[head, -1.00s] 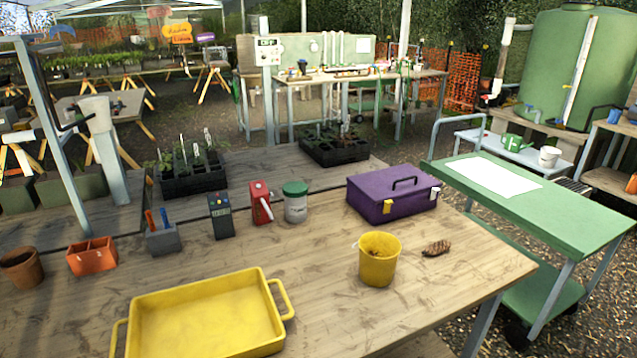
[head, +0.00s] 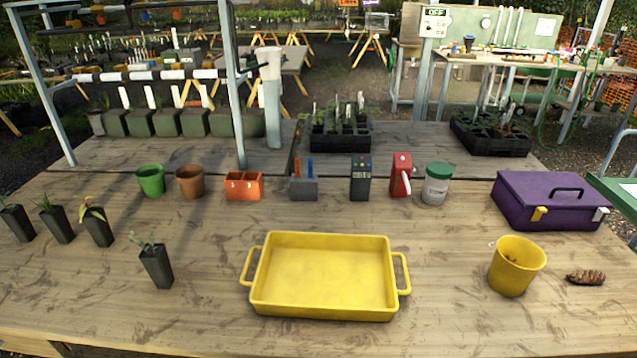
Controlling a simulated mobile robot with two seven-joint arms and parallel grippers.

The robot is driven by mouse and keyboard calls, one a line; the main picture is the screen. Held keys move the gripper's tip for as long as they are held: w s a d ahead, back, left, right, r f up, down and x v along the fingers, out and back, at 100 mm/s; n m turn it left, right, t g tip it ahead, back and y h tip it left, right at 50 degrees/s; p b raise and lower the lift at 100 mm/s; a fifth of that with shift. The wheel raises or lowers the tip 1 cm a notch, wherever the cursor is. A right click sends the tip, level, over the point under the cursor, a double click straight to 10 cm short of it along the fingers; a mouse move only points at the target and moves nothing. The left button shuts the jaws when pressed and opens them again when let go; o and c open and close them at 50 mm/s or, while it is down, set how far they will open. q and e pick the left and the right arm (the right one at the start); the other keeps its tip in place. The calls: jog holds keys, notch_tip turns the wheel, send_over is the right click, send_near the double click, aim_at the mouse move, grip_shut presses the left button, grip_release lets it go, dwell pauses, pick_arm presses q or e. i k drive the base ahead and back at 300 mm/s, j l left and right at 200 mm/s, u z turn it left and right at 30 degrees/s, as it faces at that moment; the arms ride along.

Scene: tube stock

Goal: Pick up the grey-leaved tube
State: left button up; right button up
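Several black plant tubes stand on the left part of the wooden bench. The tube with grey-green leaves (head: 156,266) stands upright, nearer the front edge than the others and left of the yellow tray. The other tubes hold a plant with yellowish leaves (head: 97,226), one with narrow green leaves (head: 56,222), and one at the far left (head: 16,222) with green leaves. Neither of my grippers shows in the head view.
A yellow tray (head: 325,310) with two handles lies empty at the front middle. A yellow bucket (head: 516,268), a brown cone (head: 586,278) and a purple toolbox (head: 548,203) are at right. Pots (head: 150,181), an orange caddy (head: 243,186) and a jar (head: 436,184) line the back.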

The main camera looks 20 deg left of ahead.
aim_at(154, 257)
jog(key=u, duration=1.75)
jog(key=i+j, duration=0.1)
jog(key=j, duration=0.5)
jog(key=i, duration=0.05)
